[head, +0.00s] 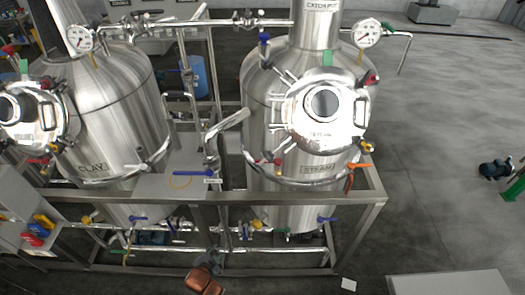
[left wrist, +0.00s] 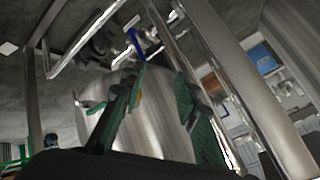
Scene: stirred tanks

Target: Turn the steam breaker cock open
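The STEAM tank (head: 262,125) stands in the middle of the head view. A blue lever (head: 193,173) lies beside a small label plate (head: 212,181) left of it; the label is too small to read, so I cannot tell which cock is the steam breaker. My right gripper is not in view.
The CLAY tank (head: 105,120) stands at left. An orange lever (head: 360,166) is at right. The floor at right is mostly clear.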

